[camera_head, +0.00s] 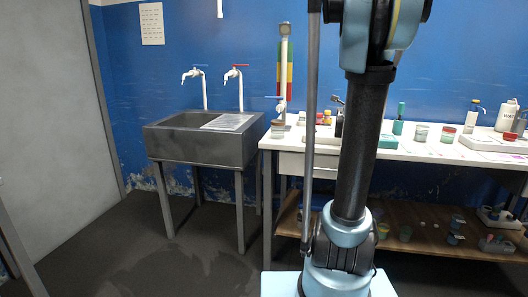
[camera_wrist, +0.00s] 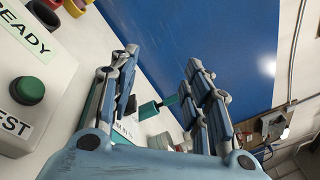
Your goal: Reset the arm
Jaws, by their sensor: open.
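My gripper (camera_wrist: 160,68) shows in the wrist view with its two blue fingers spread apart and nothing held between them. Beyond the gap stands a teal-green object (camera_wrist: 149,110), apart from the fingers. My arm rises in front of the white bench (camera_head: 275,143) in the head view and runs out of the top of the picture. The gripper itself is outside the head view.
A white panel (camera_wrist: 60,107) with READY and TEST labels and a dark green button (camera_wrist: 28,90) lies close on the left in the wrist view. A dark sink (camera_head: 190,145) stands left of the bench. Bottles and jars crowd the bench top. Floor before the sink is clear.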

